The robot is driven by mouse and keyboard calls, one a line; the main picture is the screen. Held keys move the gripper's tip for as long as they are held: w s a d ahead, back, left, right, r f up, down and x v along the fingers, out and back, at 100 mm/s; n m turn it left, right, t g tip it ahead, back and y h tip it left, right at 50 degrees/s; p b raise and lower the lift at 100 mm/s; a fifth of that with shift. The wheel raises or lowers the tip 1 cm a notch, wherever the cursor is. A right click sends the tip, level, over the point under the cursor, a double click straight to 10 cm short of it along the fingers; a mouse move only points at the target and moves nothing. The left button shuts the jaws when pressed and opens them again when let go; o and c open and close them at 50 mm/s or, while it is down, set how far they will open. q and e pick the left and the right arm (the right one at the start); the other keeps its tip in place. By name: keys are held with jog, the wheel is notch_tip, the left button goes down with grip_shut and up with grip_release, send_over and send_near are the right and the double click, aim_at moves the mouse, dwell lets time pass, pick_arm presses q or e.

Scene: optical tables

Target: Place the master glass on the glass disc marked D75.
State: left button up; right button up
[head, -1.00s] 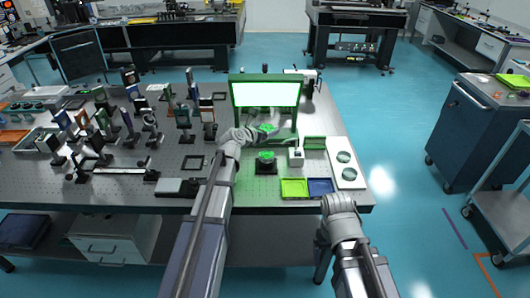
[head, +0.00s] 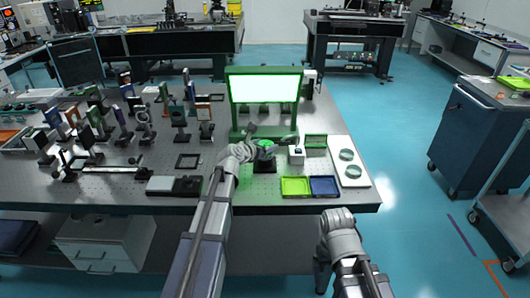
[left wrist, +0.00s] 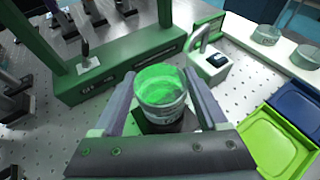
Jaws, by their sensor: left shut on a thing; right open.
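My left gripper (left wrist: 160,100) is shut on a clear round glass (left wrist: 160,84), tinted green, which I take for the master glass. In the head view my left gripper (head: 266,142) is over a black stand (head: 264,174) in front of the lit green frame. In the left wrist view the held glass is directly above the black stand (left wrist: 180,124), hiding most of it. A pale band with dark marking shows under the glass's upper part. I cannot read D75, nor tell whether the held glass touches a disc below.
A green frame with a bright screen (head: 264,90) stands behind. A small white device (head: 297,153) is close right. A white board (head: 351,182) holds two glass discs (head: 346,155). Green (head: 296,187) and blue (head: 324,186) trays lie in front. Optical mounts crowd the left.

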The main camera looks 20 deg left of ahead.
pick_arm(q)
jog(key=shift+f, duration=0.25)
pick_arm(e)
jog(key=shift+f, duration=0.25)
pick_arm(q)
jog(key=shift+f, duration=0.2)
jog(key=o, duration=1.5)
jog(key=shift+c, duration=0.2)
pick_arm(e)
jog(key=shift+f, duration=0.15)
pick_arm(q)
jog(key=shift+r, duration=0.1)
jog(key=shift+s+r, duration=0.1)
jog(key=shift+r, duration=0.15)
jog(key=p+v, duration=0.4)
jog(key=v, duration=0.7)
jog(key=shift+s+p, duration=0.4)
pick_arm(e)
notch_tip(320, 180, up, 5)
jog(key=shift+f, duration=0.1)
pick_arm(q)
jog(key=shift+a, duration=0.15)
